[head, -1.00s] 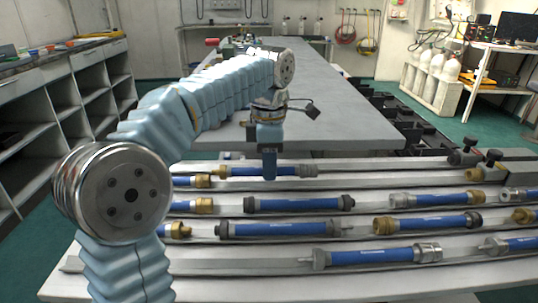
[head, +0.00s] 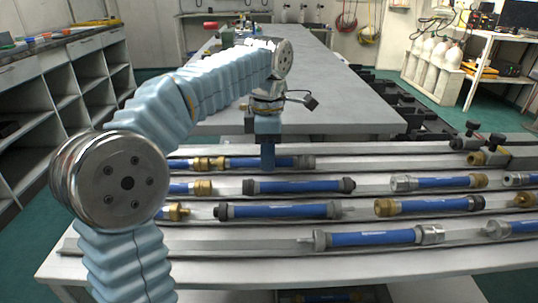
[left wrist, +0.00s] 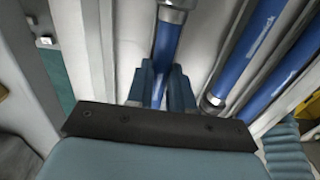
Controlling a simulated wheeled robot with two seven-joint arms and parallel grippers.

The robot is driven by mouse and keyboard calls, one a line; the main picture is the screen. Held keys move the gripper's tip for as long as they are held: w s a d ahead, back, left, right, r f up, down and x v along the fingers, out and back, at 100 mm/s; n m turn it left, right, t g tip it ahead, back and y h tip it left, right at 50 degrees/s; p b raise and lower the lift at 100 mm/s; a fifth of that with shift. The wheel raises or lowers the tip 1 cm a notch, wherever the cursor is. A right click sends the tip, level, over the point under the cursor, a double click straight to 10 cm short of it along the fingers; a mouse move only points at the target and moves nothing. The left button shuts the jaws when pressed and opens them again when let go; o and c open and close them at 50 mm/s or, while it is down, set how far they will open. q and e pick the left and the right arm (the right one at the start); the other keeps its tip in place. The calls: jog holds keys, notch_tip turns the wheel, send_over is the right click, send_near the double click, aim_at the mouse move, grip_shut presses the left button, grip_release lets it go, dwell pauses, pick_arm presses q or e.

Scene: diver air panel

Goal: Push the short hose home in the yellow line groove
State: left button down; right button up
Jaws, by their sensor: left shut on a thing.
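The short blue hose (head: 285,162) lies along the farthest groove in the head view, with a brass end at left and a dark grey end at right. My left gripper (head: 267,163) points straight down and is shut on its middle. In the left wrist view the hose (left wrist: 165,45) runs between the two fingers (left wrist: 161,88), with a metal fitting at the top. The hose's brass end is in line with another brass fitting (head: 202,163) and looks close to or touching it. Its depth in the groove cannot be told, nor any yellow marking. My right gripper is out of view.
A long grey table (head: 345,110) extends behind; shelving (head: 95,85) stands left.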

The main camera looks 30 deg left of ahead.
aim_at(258, 159)
pick_arm(q)
jog(key=shift+s+a, duration=0.55)
jog(key=shift+a, duration=0.3)
jog(key=c, duration=0.9)
grip_release()
notch_tip(258, 159, up, 12)
jog(key=shift+p, duration=1.25)
